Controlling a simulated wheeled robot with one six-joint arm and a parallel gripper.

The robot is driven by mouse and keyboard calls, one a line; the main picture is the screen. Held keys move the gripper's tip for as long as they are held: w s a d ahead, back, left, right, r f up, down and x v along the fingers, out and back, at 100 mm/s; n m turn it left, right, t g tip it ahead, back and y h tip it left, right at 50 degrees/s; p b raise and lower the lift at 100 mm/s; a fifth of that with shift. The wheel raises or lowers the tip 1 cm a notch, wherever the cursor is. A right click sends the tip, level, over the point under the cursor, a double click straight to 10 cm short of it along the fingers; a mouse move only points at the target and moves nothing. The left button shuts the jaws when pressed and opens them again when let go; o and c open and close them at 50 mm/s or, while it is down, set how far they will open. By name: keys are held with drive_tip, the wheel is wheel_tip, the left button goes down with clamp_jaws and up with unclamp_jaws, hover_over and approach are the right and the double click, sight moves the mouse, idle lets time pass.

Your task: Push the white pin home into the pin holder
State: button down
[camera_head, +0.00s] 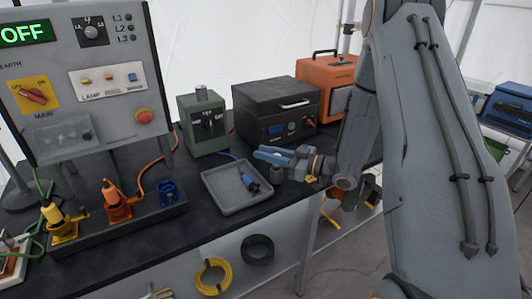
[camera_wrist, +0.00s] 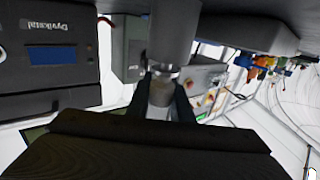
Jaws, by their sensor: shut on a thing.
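My gripper (camera_head: 268,154) is in front of the dark box, above the back right of the tray, pointing left. In the wrist view its dark fingers (camera_wrist: 162,98) are shut around the end of a grey cylindrical thing (camera_wrist: 172,35), which runs up past a pale ring to the top edge. I cannot tell whether this is the white pin. No part is clearly the pin holder.
The grey tray (camera_head: 221,203) holds a blue plug (camera_head: 249,181). A dark box (camera_head: 252,98) and an orange box (camera_head: 312,71) stand behind. At left are a control panel (camera_head: 62,75), orange plug (camera_head: 114,195), yellow plug (camera_head: 55,216) and empty-looking blue socket (camera_head: 168,192). Cables cross the bench.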

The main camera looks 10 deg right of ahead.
drive_tip(key=shift+f, duration=0.25)
drive_tip(key=c, duration=1.5)
unclamp_jaws()
drive_tip(key=b+v, duration=0.2)
drive_tip(key=v, duration=0.5)
drive_tip(key=shift+s+d, duration=0.25)
drive_tip(key=shift+d, duration=0.05)
